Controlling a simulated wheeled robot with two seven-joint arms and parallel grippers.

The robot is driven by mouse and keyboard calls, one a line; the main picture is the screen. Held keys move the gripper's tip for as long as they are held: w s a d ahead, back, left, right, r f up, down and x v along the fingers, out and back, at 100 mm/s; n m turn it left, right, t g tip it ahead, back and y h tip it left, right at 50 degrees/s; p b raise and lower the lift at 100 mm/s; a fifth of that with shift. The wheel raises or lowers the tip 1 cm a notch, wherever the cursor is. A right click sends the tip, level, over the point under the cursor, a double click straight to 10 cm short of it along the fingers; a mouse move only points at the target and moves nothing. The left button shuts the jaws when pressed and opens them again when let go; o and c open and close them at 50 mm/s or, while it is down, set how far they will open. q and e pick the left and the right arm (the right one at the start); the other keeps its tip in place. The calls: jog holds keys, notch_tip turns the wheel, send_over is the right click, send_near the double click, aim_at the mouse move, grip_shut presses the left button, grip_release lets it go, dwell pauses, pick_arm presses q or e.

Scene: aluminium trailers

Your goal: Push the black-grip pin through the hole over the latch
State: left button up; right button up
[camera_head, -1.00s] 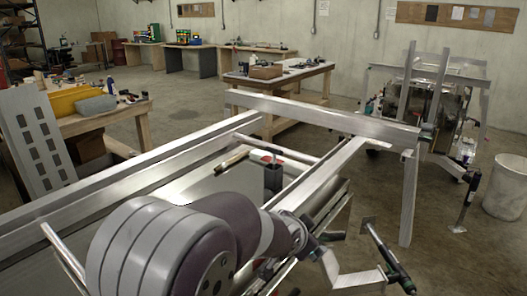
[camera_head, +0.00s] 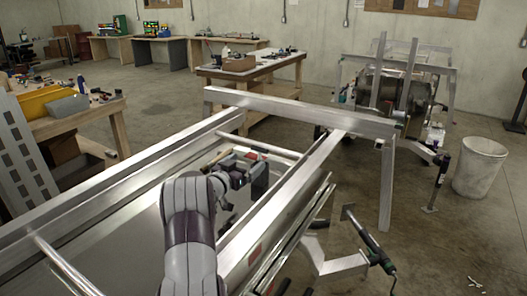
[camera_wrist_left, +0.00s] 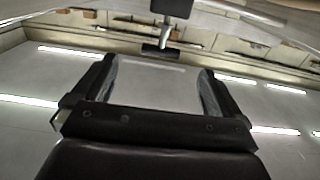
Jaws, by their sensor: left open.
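The hole and latch cannot be made out. The aluminium trailer frame (camera_head: 300,112) surrounds the bed. My right gripper is not in view.
The trailer's side rails (camera_head: 110,178) flank my arm, and a round crossbar (camera_head: 270,147) lies beyond the gripper. A second trailer (camera_head: 390,95), a white bucket (camera_head: 480,168) and workbenches (camera_head: 250,72) stand farther off.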

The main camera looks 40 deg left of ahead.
aim_at(258, 152)
pick_arm(q)
jog(key=w+p, duration=0.1)
jog(key=w, duration=0.1)
jog(key=w+p, duration=0.1)
jog(key=w, duration=0.1)
jog(key=w+a+p, duration=0.1)
jog(key=w, duration=0.2)
jog(key=shift+w+f, duration=0.1)
jog(key=c, duration=0.9)
jog(key=shift+c, duration=0.2)
